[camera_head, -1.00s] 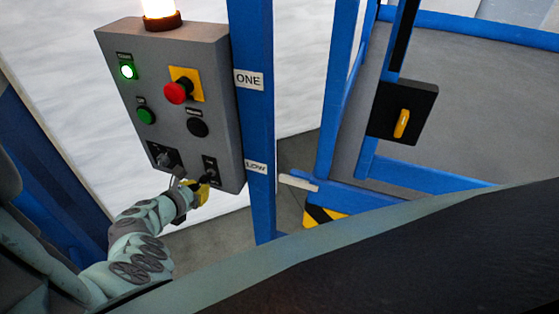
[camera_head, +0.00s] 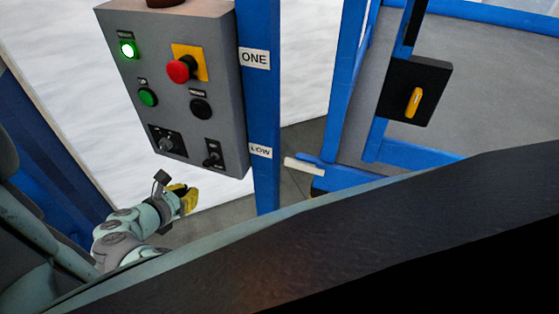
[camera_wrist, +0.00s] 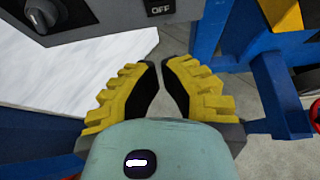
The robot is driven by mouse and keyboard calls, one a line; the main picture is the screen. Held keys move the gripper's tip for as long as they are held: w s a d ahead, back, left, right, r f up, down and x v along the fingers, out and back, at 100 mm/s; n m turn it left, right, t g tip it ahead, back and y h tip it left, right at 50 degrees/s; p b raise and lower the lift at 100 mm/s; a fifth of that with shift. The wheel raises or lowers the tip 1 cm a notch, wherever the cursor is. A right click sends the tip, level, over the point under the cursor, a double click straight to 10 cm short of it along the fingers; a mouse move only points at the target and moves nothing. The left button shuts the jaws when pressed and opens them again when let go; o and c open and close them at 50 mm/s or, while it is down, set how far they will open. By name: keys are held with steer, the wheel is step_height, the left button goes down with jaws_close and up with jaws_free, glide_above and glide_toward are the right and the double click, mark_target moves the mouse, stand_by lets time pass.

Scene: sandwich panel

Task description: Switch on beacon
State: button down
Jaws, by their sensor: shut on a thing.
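The grey control panel (camera_head: 180,80) is on the blue frame. The beacon's dark base (camera_head: 165,3) shows at the top edge; its lamp is out of view. A small toggle switch (camera_head: 212,155) sits at the panel's lower right, beside a rotary knob (camera_head: 165,144). The knob also shows in the wrist view (camera_wrist: 42,16), with an OFF label (camera_wrist: 161,7) below the toggle's place. My gripper (camera_head: 187,197) is below the panel, apart from it. In the wrist view its yellow fingers (camera_wrist: 162,66) are drawn nearly together, with nothing visible between them.
The panel carries a lit green light (camera_head: 128,49), a red emergency button (camera_head: 180,70) on yellow, a green button (camera_head: 148,97) and a black button (camera_head: 200,108). A blue post (camera_head: 262,180) stands right of the panel. A black box with a yellow handle (camera_head: 414,102) is farther right.

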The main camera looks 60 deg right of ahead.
steer(key=shift+v, duration=1.45)
